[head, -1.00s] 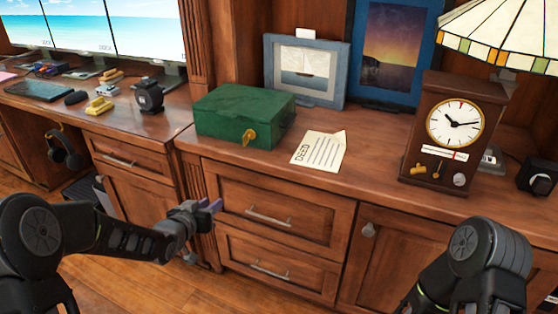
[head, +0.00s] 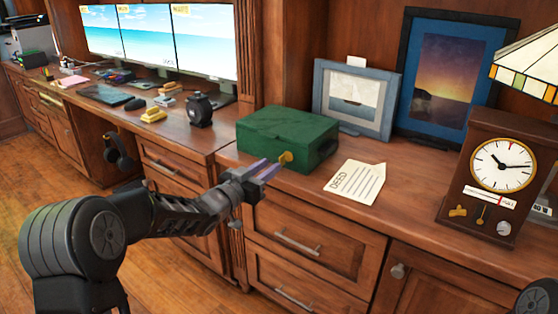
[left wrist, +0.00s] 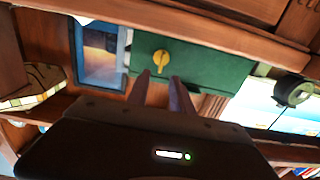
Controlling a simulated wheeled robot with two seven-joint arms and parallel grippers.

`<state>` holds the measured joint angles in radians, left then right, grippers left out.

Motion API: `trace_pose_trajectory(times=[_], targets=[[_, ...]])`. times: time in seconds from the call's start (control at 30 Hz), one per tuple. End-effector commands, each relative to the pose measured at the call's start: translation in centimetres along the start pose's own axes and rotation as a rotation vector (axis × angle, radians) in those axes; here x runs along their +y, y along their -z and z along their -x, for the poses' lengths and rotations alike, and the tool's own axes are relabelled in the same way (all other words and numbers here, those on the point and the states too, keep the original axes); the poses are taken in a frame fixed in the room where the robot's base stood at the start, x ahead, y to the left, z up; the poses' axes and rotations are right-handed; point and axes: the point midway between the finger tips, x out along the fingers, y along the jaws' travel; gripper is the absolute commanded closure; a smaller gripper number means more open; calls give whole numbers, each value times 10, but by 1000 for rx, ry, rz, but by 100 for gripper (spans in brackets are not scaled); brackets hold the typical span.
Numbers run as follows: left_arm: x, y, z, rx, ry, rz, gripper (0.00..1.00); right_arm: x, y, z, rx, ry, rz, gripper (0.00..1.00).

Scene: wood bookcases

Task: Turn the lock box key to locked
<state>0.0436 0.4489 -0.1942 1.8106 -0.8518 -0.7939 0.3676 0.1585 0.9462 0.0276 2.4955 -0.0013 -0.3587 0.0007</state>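The green lock box (head: 285,130) stands shut on the wooden counter. It also shows in the left wrist view (left wrist: 205,62). Its brass key (head: 286,157) sticks out of the front face. In the left wrist view the key (left wrist: 160,59) lies just beyond my fingertips, roughly in line with the gap between them. My left gripper (head: 265,169) is open and empty, a short way in front of the key and apart from it. Its two purple fingers (left wrist: 161,76) are spread.
A paper deed (head: 356,182) lies right of the box, with a framed boat picture (head: 352,100) behind. A clock (head: 488,180) stands farther right. A black device (head: 200,110) and monitors (head: 160,40) are to the left. Drawers lie below the counter edge.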

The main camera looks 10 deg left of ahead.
Motion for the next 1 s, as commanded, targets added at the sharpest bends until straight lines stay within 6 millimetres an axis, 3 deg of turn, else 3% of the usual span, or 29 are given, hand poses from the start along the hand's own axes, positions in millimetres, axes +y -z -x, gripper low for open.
trace_pose_trajectory(times=[0.3,0.7,1.0], targets=[[0,-1,-47,0,0,0,73,1,0,-3,0,0,0,64],[0,0,-56,0,0,1,74,1,0,-3,0,0,0,64],[0,0,-55,0,0,1,98,1,0,-3,0,0,0,64]])
